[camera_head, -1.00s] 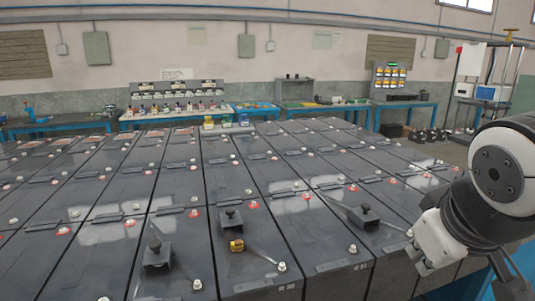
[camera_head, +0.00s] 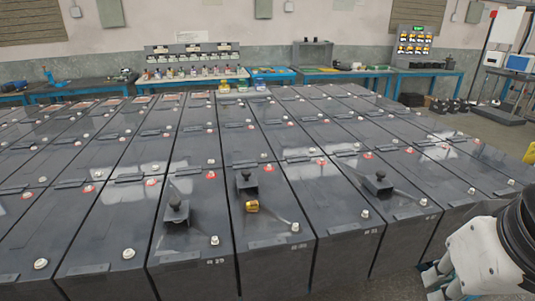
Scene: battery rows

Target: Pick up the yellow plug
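The yellow plug (camera_head: 252,207) is small and sits on top of a dark battery in the front row. It is just in front of a black block with a knob (camera_head: 246,184) on the same battery. My arm's white end with my gripper (camera_head: 436,282) is at the lower right, beyond the right side of the front batteries and well apart from the plug. The fingers are partly cut off by the frame edge, so their opening is not clear.
More black knobbed blocks stand on batteries to the left (camera_head: 176,212) and right (camera_head: 378,184). White and red terminals dot the battery tops. Blue workbenches (camera_head: 285,74) line the back wall. Grey floor (camera_head: 400,285) shows at the right front.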

